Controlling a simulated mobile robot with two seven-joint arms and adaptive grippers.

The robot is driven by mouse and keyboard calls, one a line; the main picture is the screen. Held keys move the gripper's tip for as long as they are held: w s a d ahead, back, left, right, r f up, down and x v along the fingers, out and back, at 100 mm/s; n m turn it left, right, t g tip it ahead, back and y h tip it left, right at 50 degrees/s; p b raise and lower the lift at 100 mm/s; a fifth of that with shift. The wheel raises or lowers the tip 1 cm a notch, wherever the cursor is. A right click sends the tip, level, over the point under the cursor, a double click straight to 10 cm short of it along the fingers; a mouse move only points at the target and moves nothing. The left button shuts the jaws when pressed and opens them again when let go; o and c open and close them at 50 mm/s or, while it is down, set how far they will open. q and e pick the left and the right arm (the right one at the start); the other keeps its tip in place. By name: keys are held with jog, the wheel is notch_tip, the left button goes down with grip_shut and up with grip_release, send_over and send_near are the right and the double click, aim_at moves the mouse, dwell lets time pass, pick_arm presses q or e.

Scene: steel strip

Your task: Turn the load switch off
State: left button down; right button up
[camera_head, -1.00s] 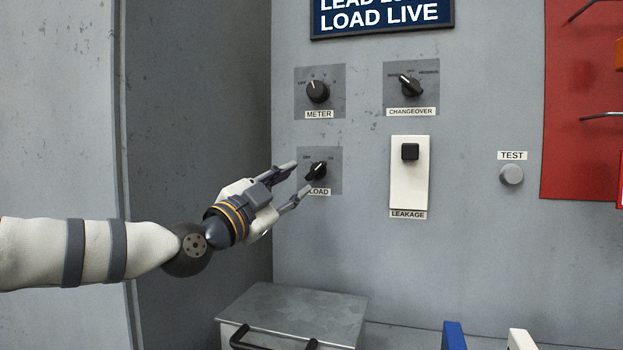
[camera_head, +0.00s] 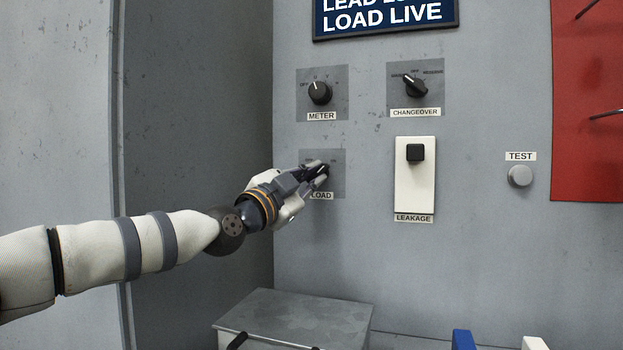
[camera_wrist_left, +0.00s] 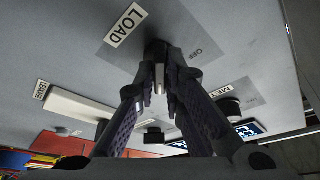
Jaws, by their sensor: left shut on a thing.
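The load switch is a black rotary knob on a grey square plate (camera_head: 337,185) labelled LOAD, on the grey wall panel. My left gripper (camera_head: 322,172) is at the knob, its fingers closed on it and covering most of it in the head view. In the left wrist view both fingers (camera_wrist_left: 160,85) converge on the dark knob (camera_wrist_left: 156,50), with the LOAD label (camera_wrist_left: 126,25) and the word OFF on the plate beside it. The knob's exact pointer position is hidden by the fingers. My right gripper is not in view.
The METER knob (camera_head: 319,93) is just above, the CHANGEOVER knob (camera_head: 415,86) up to the right. The LEAKAGE switch (camera_head: 415,185) and round TEST button (camera_head: 519,176) are to the right. A sign (camera_head: 385,16) reads LOAD LIVE. A metal box (camera_head: 295,315) stands below.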

pick_arm(q)
jog(key=n+t+y, duration=0.1)
jog(key=n, duration=0.2)
jog(key=n+t+y+p, duration=0.1)
jog(key=n, duration=0.3)
jog(key=shift+s+d+n+t, duration=0.2)
jog(key=shift+n+t, duration=0.1)
jog(key=shift+t, duration=0.1)
jog(key=n+y, duration=0.2)
jog(key=n, duration=0.2)
jog(key=n+t+y+p, duration=0.1)
jog(key=n+y, duration=0.1)
jog(key=n, duration=0.2)
jog(key=shift+d, duration=0.2)
jog(key=shift+d+n+y+p, duration=0.1)
jog(key=shift+n+y+p, duration=0.1)
jog(key=shift+n+y, duration=1.05)
jog(key=shift+d+n+y+p, duration=0.15)
jog(key=shift+n+y, duration=0.25)
jog(key=shift+n, duration=1.6)
jog(key=shift+a+n+y+p, duration=0.1)
jog(key=shift+n+y+p, duration=0.15)
jog(key=shift+n+y, duration=1)
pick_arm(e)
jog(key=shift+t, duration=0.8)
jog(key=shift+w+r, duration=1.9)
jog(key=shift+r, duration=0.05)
pick_arm(q)
jog(key=shift+n, duration=0.6)
